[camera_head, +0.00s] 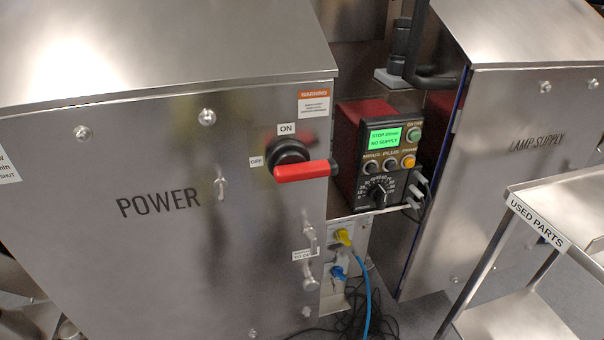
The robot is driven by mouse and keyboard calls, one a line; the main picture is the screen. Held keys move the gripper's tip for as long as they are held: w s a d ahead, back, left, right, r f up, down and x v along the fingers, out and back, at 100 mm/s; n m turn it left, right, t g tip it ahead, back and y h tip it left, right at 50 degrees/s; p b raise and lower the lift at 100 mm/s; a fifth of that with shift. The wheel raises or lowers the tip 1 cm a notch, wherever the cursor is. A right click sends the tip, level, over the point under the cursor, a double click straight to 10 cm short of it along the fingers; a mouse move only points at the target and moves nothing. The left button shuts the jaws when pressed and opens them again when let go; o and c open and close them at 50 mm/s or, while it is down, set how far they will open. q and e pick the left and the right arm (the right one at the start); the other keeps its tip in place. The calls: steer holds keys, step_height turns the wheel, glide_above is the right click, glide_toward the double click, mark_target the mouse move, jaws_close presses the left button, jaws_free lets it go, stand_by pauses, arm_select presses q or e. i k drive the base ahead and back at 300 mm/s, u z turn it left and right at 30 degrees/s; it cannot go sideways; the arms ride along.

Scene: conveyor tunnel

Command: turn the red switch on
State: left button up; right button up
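The red switch (305,171) is a red handle on a round black knob, mounted on the front of the steel POWER cabinet (90,250). The handle lies nearly horizontal and points to the right, away from the knob. An ON label (287,128) sits above the knob and an OFF label (256,161) to its left. Neither of my grippers shows in the head view.
A control box (385,155) with a green screen reading "NO SUPPLY" stands right of the switch. The LAMP SUPPLY cabinet (500,110) is farther right. A steel cart labelled USED PARTS (537,222) stands at the right. Cables (367,300) hang to the floor between the cabinets.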

mark_target(292, 165)
steer(key=k, duration=1.3)
steer(key=u, duration=0.75)
steer(key=i, duration=1.55)
steer(key=z, duration=0.9)
